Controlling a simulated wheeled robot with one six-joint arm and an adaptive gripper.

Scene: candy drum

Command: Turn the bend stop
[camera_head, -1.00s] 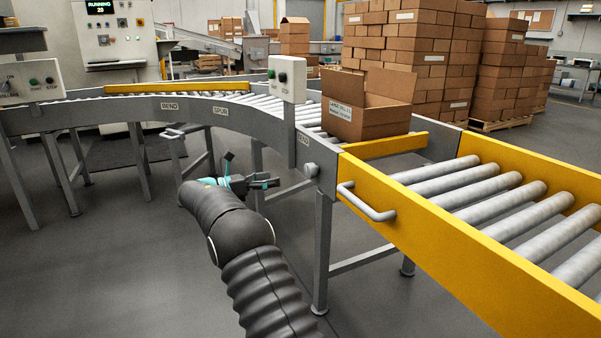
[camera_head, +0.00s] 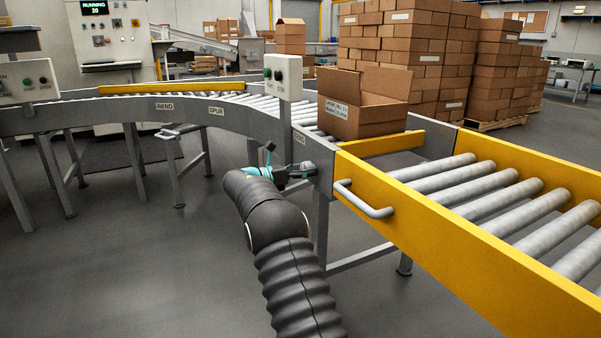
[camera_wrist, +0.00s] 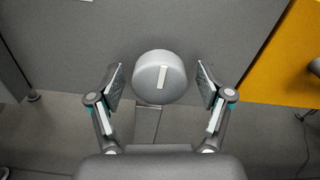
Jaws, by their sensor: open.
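The bend stop is a round grey knob (camera_wrist: 160,77) with a short white mark that stands almost upright in the wrist view. It sits on the grey side of the conveyor. My gripper (camera_wrist: 160,82) is open, with one finger on each side of the knob. A small gap shows between each finger and the knob. In the head view my gripper (camera_head: 310,172) is at the grey conveyor side, below the small label plate (camera_head: 299,138), and it hides the knob.
A yellow gate section (camera_head: 440,222) with rollers and a grey handle (camera_head: 362,200) lies just right of my gripper. A control box (camera_head: 283,76) stands on a post above. An open carton (camera_head: 362,116) sits on the rollers. The floor (camera_head: 140,270) to the left is clear.

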